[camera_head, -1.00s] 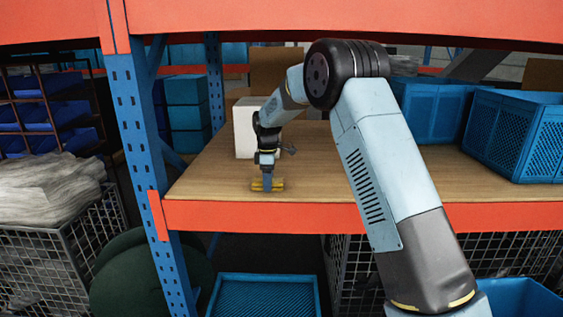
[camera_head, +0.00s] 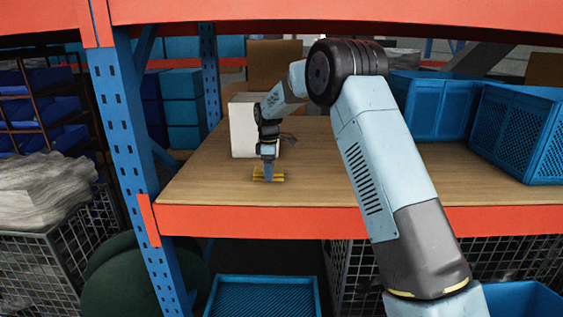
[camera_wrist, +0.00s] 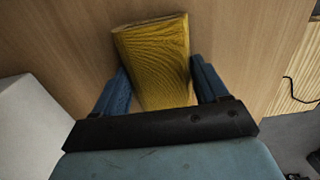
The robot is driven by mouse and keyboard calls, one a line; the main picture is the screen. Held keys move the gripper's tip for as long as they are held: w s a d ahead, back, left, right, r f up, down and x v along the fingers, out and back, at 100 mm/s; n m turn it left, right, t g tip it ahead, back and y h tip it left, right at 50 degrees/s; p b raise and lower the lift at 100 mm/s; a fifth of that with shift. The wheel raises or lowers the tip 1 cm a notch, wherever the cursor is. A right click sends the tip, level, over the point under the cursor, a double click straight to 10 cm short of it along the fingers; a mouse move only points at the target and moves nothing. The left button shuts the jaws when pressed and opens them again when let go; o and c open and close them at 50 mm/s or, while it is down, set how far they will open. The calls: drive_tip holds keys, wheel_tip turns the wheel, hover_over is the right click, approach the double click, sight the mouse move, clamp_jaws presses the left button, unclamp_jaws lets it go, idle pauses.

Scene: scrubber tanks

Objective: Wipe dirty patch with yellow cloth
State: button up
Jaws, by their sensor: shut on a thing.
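The yellow cloth (camera_head: 276,177) is at the wooden shelf's surface, near the front left. It is a folded yellow pad. My gripper (camera_head: 268,179) comes down on it from above and is shut on it. In the wrist view the cloth (camera_wrist: 158,60) sits between the two blue fingers of my gripper (camera_wrist: 162,90) and sticks out beyond them. I cannot tell whether the cloth touches the wood. No dirty patch can be made out on the visible wood in either view.
A white box (camera_head: 241,125) stands on the wooden shelf (camera_head: 330,165) just behind my gripper. Blue crates (camera_head: 520,130) stand at the right. A blue post (camera_head: 127,130) and an orange beam (camera_head: 350,220) bound the shelf at left and front. The middle of the shelf looks clear.

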drive_tip(key=shift+w, duration=0.45)
drive_tip(key=shift+w+d+r, duration=0.1)
drive_tip(key=shift+d+r, duration=0.1)
drive_tip(key=shift+r, duration=1.05)
drive_tip(key=shift+a+r, duration=0.2)
drive_tip(key=shift+r, duration=2.35)
